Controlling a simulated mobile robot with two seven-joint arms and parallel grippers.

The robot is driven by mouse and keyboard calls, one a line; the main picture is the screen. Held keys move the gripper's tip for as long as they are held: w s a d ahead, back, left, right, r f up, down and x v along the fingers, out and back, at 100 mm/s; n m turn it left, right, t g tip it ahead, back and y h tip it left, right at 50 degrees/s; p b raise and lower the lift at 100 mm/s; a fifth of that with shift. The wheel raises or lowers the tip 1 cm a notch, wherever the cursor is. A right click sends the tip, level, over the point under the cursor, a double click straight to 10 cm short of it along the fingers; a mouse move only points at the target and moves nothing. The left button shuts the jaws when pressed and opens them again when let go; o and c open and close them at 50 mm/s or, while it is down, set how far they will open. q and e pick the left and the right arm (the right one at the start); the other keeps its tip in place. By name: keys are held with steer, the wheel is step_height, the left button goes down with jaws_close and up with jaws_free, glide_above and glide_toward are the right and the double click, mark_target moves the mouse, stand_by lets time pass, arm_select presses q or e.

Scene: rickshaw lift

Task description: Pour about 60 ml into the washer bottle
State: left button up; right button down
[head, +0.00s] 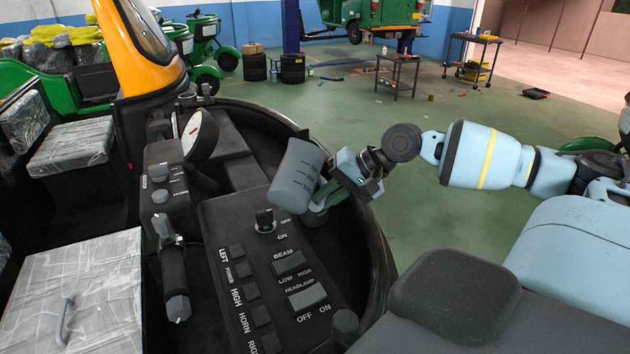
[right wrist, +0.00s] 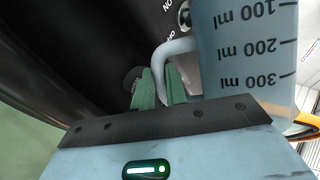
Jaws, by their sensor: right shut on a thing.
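A grey-blue measuring jug (head: 297,175) is held above the dashboard in the head view, leaning with its upper end to the right. My right gripper (head: 320,203) is at its right side. In the right wrist view its green fingers (right wrist: 161,88) are shut on the jug's handle, and the jug wall (right wrist: 240,60) shows marks of 100, 200 and 300 ml. I cannot tell how much liquid is inside. I cannot make out the washer bottle in either view. My left gripper is not in view.
Below and left of the jug is the black control panel (head: 230,220) with a key switch (head: 264,219) and several switches. A round gauge (head: 200,135) and a handlebar grip (head: 174,270) stand to its left. Open green floor (head: 440,230) lies to the right.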

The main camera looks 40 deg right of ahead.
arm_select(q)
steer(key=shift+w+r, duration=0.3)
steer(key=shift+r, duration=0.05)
arm_select(e)
steer(key=shift+w+d+r+n+t+h, duration=0.15)
steer(key=shift+r+t+h, duration=0.1)
steer(key=shift+r+h, duration=0.05)
steer(key=shift+w+d+r+n+t+h, duration=0.1)
steer(key=shift+r+n+t+h, duration=0.05)
steer(key=shift+r+t+h, duration=0.15)
arm_select(q)
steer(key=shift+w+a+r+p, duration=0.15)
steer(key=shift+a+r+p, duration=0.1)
steer(key=shift+p, duration=0.15)
arm_select(e)
steer(key=shift+w+d+r+n+t+h, duration=0.25)
steer(key=shift+d+r+n+h, duration=0.2)
steer(key=shift+r+h, duration=0.25)
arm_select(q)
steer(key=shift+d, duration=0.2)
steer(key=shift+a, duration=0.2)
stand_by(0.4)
